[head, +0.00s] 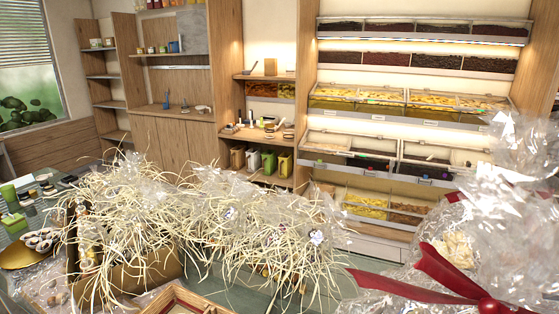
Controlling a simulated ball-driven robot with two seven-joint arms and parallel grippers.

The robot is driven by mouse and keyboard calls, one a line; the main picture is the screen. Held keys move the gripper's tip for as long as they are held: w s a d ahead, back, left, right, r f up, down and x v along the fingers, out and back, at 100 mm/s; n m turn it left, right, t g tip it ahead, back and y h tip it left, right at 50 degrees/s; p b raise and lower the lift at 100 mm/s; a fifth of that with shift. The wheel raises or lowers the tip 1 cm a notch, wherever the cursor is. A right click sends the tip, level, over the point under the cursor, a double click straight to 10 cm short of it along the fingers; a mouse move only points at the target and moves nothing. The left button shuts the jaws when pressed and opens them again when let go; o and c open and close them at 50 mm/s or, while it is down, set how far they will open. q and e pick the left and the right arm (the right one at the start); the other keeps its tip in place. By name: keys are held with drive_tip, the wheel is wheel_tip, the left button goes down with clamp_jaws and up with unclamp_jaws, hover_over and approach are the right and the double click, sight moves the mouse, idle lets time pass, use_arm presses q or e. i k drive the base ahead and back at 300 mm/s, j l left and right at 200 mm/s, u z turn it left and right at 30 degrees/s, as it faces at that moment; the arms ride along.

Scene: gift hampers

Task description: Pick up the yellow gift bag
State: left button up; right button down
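Several small gift bags stand in a row on a low shelf at the middle back. The right-hand one looks yellow or yellow-green (285,165), and I take it as the yellow gift bag. Beside it to the left are green bags (268,163) and a tan-brown bag (237,158). They are small and far off, so their exact colours are hard to tell. Neither of my grippers is in view.
Straw filler (235,225) and clear wrap cover the near table, hiding its contents. A large cellophane-wrapped hamper with a red ribbon (445,270) fills the near right. A gold plate (22,256) sits at left. Food bins (420,100) line the back wall.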

sight(89, 250)
drive_tip(key=k+j+u, duration=0.1)
drive_tip(key=u, duration=1.25)
drive_tip(key=z, duration=0.45)
drive_tip(key=i+j+z, duration=0.2)
drive_tip(key=z, duration=0.15)
drive_tip(key=i+j+z, duration=0.15)
drive_tip(key=j+z, duration=0.15)
drive_tip(key=j, duration=0.15)
drive_tip(key=i+j+z, duration=0.1)
drive_tip(key=j+z, duration=0.25)
